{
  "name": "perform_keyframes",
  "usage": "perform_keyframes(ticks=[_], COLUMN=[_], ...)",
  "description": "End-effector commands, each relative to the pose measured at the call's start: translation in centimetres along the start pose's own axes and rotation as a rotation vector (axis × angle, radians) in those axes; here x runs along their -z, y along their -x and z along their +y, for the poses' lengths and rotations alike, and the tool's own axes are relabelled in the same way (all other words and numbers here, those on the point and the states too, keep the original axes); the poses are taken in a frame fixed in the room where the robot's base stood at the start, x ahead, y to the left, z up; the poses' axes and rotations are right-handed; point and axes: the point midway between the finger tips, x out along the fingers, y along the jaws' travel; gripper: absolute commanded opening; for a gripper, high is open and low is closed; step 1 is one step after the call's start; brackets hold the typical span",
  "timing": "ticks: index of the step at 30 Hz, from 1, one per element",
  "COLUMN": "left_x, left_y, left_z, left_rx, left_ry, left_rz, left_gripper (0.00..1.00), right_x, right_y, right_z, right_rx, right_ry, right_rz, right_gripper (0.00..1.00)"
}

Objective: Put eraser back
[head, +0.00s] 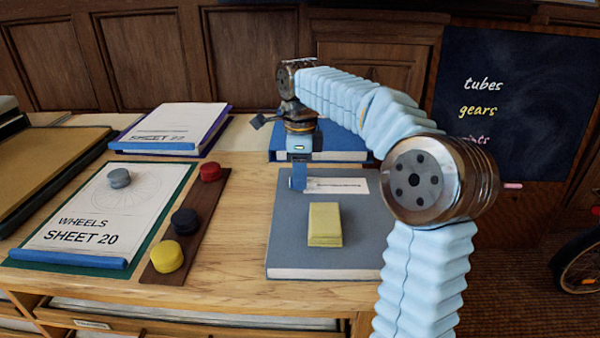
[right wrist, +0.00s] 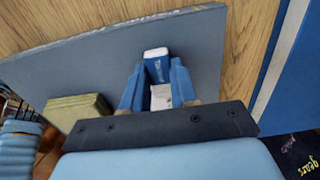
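The eraser (right wrist: 157,66), a small block in a blue sleeve with a white end, shows in the right wrist view between the fingertips of my right gripper (right wrist: 158,80). Its sides look flush with both blue fingers, but I cannot tell if they press on it. In the head view the right gripper (head: 298,178) points down at the left end of a white label (head: 345,186) on a large grey book (head: 290,255). The eraser is not clearly visible there. My left gripper is out of view.
A yellow-green block (head: 325,224) lies on the grey book. To the left are a dark strip (head: 206,207) with red, black and yellow knobs, and a clipboard (head: 70,225) with a grey knob. A blue book (head: 340,142) lies behind. Bare wood (head: 240,220) separates strip and grey book.

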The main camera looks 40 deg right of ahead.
Motion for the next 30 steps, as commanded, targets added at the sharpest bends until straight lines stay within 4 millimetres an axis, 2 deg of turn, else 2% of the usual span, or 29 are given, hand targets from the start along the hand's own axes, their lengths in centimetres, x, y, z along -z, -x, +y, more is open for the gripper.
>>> perform_keyframes(ticks=[1,4,12,16,20,25,30], left_x=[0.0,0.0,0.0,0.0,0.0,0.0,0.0], left_y=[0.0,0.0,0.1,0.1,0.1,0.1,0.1], left_z=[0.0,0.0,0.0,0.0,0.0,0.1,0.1], left_rx=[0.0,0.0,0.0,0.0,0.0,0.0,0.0], left_ry=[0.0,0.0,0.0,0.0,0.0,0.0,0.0], left_rz=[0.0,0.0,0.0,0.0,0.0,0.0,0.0], left_gripper=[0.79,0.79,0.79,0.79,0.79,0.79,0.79], right_x=[0.0,0.0,0.0,-0.1,-0.1,-0.1,-0.1], right_y=[0.0,0.0,0.1,0.9,3.3,7.6,10.5], right_z=[0.0,0.0,0.0,-0.1,-0.1,-0.1,-0.1], right_rx=[0.0,0.0,0.0,0.002,0.004,0.005,0.002], right_ry=[0.0,0.0,0.0,0.001,0.0,0.0,0.001], right_rz=[0.0,0.0,0.0,-0.001,-0.003,-0.004,-0.002], right_gripper=[0.36,0.51,0.52,0.52,0.52,0.52,0.52])
